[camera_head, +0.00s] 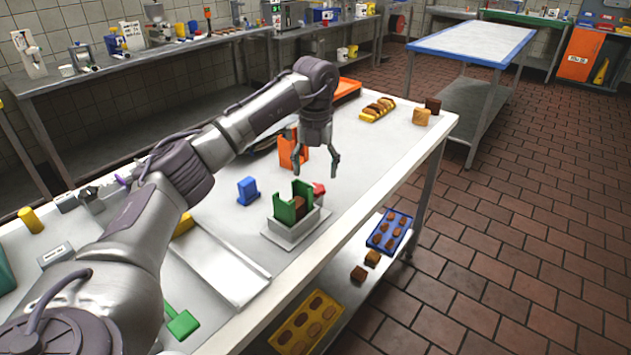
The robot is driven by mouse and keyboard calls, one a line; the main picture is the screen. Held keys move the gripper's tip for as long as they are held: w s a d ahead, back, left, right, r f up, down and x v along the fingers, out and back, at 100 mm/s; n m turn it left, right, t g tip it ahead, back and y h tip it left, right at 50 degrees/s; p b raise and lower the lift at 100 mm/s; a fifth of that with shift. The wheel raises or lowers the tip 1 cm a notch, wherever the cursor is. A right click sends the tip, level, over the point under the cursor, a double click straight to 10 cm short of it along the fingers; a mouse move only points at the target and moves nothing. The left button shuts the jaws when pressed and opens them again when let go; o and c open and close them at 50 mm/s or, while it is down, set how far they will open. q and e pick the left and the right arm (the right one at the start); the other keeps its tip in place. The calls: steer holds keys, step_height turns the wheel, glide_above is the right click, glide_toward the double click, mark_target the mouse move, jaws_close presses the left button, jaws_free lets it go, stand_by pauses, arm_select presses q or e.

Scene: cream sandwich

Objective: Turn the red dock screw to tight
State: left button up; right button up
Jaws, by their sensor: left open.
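The red dock screw (319,189) shows as a small red knob at the back right of the dock. The dock is a grey base (296,235) on the white table, with a green holder (285,211) standing in it and a brown piece (299,204) between the green walls. My left gripper (319,173) hangs pointing down above and behind the dock, its fingers apart and empty. Its right fingertip is close above the red screw in the picture; I cannot tell whether they touch. My right gripper is not in view.
An orange holder (287,150) stands just behind my left gripper and a blue block (247,191) to the left of the dock. A yellow tray of brown pieces (377,110) lies farther back. A lower shelf holds a blue tray (389,232).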

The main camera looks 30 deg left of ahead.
mark_target(315, 188)
arm_select(q)
step_height(315, 188, down, 3)
steer(key=shift+s+d+f, duration=0.1)
steer(key=shift+f, duration=0.5)
steer(key=shift+c, duration=0.4)
steer(key=c, duration=1.1)
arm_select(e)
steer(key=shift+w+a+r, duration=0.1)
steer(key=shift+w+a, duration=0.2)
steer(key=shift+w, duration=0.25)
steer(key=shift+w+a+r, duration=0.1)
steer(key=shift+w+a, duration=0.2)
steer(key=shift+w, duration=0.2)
